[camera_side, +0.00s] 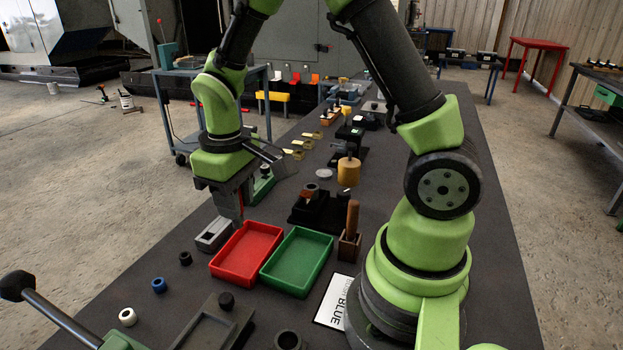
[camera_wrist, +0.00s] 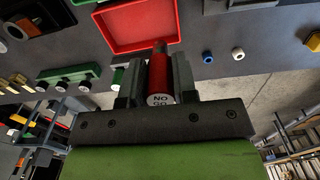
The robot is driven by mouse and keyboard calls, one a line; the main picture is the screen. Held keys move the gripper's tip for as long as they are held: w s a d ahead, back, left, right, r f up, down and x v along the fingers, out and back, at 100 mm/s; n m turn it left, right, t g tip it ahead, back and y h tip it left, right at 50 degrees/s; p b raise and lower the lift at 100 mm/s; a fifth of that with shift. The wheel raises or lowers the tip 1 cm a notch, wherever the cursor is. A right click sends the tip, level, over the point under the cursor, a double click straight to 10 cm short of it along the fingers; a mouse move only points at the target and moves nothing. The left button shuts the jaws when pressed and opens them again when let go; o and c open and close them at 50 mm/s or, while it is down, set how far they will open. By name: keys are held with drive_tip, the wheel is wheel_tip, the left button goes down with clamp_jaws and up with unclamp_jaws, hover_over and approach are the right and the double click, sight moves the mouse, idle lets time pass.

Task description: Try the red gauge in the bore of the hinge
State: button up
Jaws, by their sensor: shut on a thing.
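My gripper (camera_wrist: 154,82) is shut on the red gauge (camera_wrist: 158,76), whose near end carries a white "NO GO" label. A narrower grey tip shows at the gauge's far end. In the side view my gripper (camera_side: 232,208) points down, just behind the red tray and beside a grey slotted block (camera_side: 213,235). That block may be the hinge, but I cannot tell for sure; no bore is clear in either view. Whether the gauge tip touches anything is hidden.
A red tray (camera_side: 223,268) and a green tray (camera_side: 284,285) stand side by side, empty. Black, blue (camera_side: 159,285) and white (camera_side: 127,317) rings lie at the left. A wooden handle (camera_side: 352,218) stands upright in a holder. Fittings crowd the bench's far part.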

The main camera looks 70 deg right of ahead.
drive_tip(key=shift+f, duration=1.75)
drive_tip(key=shift+r, duration=0.1)
drive_tip(key=shift+r, duration=1.95)
